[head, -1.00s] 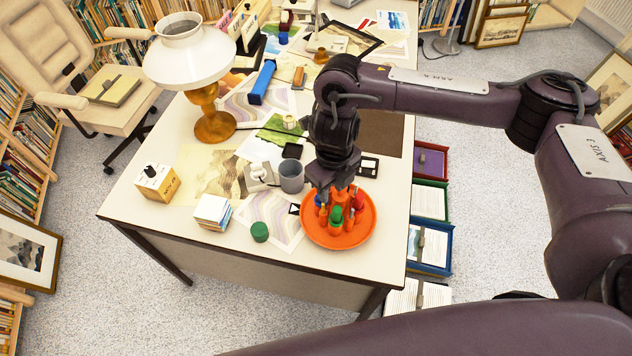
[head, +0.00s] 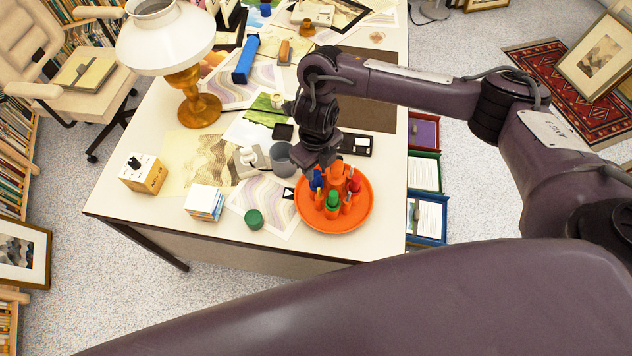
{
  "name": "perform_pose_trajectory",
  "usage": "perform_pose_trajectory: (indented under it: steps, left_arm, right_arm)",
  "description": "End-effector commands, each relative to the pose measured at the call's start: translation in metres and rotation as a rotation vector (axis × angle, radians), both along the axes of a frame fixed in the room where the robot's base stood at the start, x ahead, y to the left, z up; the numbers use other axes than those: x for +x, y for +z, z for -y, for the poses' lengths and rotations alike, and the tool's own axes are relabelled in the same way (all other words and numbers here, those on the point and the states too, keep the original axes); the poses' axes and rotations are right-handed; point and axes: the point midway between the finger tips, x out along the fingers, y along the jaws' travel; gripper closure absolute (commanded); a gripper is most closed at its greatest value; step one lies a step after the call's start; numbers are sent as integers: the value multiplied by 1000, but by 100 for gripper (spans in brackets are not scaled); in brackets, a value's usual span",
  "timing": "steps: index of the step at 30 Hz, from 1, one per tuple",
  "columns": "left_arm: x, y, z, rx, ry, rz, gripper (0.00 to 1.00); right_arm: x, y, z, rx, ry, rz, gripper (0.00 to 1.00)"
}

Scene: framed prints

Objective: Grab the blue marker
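The blue marker (head: 317,180) stands in the orange round holder (head: 361,207) near the front right of the desk, on the holder's left side. A green-capped marker (head: 333,199) and a red-capped marker (head: 354,184) stand in the same holder. My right gripper (head: 318,168) points down at the holder's back left, right at the top of the blue marker. Its fingers are small and partly hidden, so I cannot tell whether they are closed on the marker. My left gripper is not in view.
A grey cup (head: 281,160) stands just left of my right gripper. A lamp (head: 190,90) stands at the desk's left.

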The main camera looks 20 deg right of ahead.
Motion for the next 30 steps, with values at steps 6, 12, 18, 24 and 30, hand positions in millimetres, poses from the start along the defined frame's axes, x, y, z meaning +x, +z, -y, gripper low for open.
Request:
perform_pose_trajectory:
  steps: [6,12,18,24,30]
  left_arm:
    - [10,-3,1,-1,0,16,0]
    - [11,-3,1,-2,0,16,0]
    - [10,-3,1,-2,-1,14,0]
    - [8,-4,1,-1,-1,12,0]
    - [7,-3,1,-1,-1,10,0]
  right_arm:
    - [0,-15,0,1,0,0,69]
    - [0,-15,0,0,0,1,70]
    - [0,-15,0,0,0,1,96]
    - [0,-15,0,0,0,1,100]
    - [0,-13,0,0,0,1,100]
